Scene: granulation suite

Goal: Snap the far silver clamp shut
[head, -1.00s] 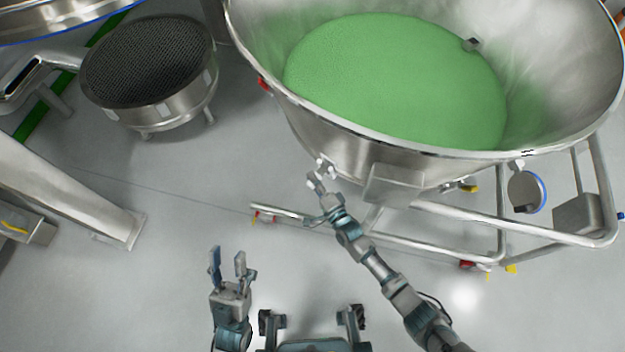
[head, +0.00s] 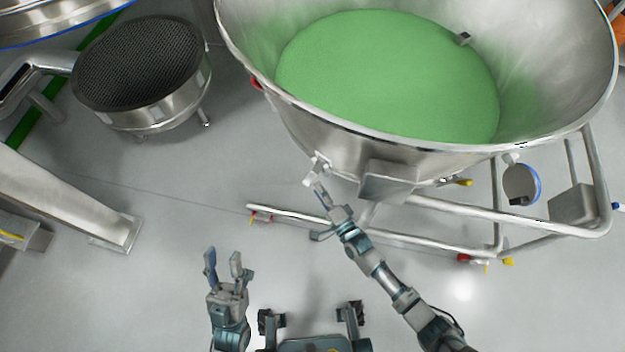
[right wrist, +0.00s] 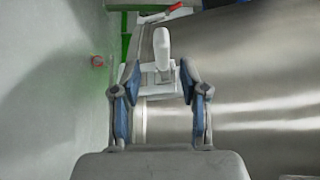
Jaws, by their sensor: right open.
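A pale silver clamp (head: 316,171) sits on the outer wall of the big steel bowl (head: 330,125), below the rim. In the right wrist view the clamp's plate (right wrist: 160,80) lies against the wall and its light-grey lever (right wrist: 162,48) sticks out from it. My right gripper (head: 320,188) is open, just in front of this clamp; in the right wrist view its two fingers (right wrist: 157,88) stand either side of the clamp, with no clear grip on it. Whether they touch it I cannot tell. My left gripper (head: 223,257) is open and empty above the floor.
A red-handled clamp (head: 256,84) sits further left on the bowl; its red handle also shows in the right wrist view (right wrist: 175,7). A bracket box (head: 388,180) and tubular frame (head: 440,208) lie right of my right gripper. A round sieve (head: 142,75) stands back left. Floor between is clear.

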